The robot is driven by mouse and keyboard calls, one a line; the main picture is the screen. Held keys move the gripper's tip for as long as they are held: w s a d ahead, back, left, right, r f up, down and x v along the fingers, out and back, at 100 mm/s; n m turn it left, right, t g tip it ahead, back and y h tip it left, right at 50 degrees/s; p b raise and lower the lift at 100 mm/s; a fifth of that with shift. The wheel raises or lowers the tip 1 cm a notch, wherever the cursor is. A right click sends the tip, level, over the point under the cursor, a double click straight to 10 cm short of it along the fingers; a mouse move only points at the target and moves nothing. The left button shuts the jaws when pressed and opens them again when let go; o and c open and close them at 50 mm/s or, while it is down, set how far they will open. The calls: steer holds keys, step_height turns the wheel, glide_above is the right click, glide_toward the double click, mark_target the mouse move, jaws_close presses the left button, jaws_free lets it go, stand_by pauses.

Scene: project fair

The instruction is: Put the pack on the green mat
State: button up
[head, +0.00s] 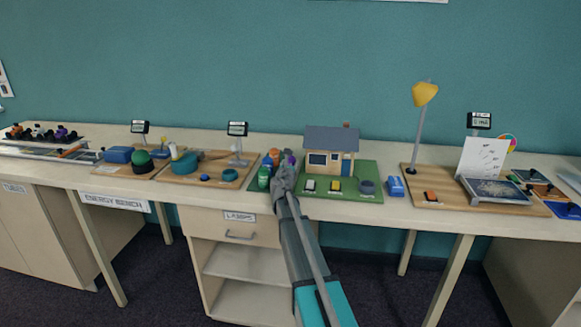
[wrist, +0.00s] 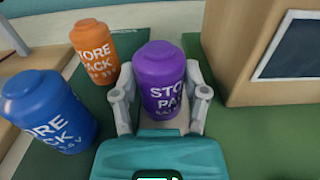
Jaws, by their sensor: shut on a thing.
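My gripper (wrist: 160,102) is shut on a purple pack (wrist: 160,82) with white "STORE PACK" lettering. The pack is upright between the two fingers. In the head view my gripper (head: 287,178) is at the left part of the green mat (head: 370,170), left of the model house, and hides most of the pack. The pack's base is hidden, so I cannot tell whether it touches the mat. An orange pack (wrist: 95,52) and a blue pack (wrist: 47,108) stand to its left in the wrist view, apart from it.
The model house (head: 331,152) stands close to the right of my gripper. A green canister (head: 264,178) is just left of it. Several small blocks sit along the mat's front. A wooden board (head: 195,172) lies to the left, and a lamp board (head: 440,185) to the right.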

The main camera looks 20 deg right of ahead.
steer(key=shift+r, duration=0.2)
jaws_close()
step_height(320, 180, up, 18)
steer(key=p, duration=1.8)
steer(key=shift+f, duration=0.2)
steer(key=shift+r, duration=0.1)
steer(key=shift+r+p, duration=0.55)
steer(key=shift+p, duration=0.1)
